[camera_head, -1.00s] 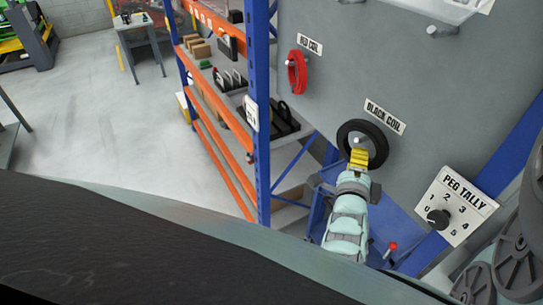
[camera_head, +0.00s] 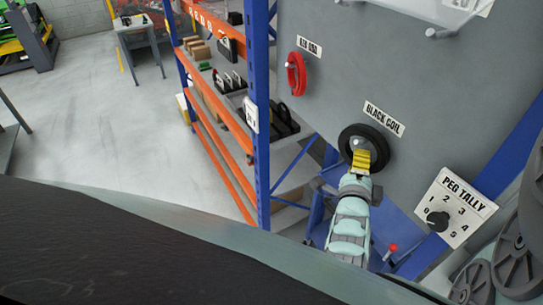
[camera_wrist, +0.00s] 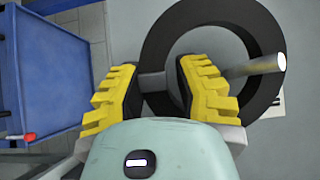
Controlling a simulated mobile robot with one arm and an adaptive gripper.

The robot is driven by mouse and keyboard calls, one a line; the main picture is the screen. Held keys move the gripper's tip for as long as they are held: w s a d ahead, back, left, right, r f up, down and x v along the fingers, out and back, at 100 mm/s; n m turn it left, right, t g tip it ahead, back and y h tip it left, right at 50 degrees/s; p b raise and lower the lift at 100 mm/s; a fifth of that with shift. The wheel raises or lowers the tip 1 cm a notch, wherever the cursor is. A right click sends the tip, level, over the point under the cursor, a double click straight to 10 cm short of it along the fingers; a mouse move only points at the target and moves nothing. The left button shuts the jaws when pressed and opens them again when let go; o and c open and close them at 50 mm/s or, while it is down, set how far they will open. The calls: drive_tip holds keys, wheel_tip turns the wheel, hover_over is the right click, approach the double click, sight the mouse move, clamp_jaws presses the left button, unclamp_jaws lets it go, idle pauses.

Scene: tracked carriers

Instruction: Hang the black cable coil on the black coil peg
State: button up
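The black cable coil (camera_head: 383,152) is a thick dark ring in front of the grey panel, just below the BLACK COIL label. The black coil peg (camera_head: 356,143) shows inside its opening. In the wrist view the peg (camera_wrist: 255,67) runs through the ring (camera_wrist: 268,95), its bright tip over the ring's right side. My gripper (camera_head: 361,160) has yellow fingers at the coil's lower edge. A short grey piece shows between the fingers; contact with the peg is unclear.
A red coil (camera_head: 297,73) hangs at upper left of the panel (camera_head: 340,80). A PEG TALLY dial (camera_head: 438,220) is at right. An orange and blue shelf rack (camera_head: 262,110) stands to the left. A blue tray (camera_wrist: 45,65) is left of my gripper.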

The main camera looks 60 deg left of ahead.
drive_tip(key=o, duration=0.4)
drive_tip(key=shift+c, duration=0.2)
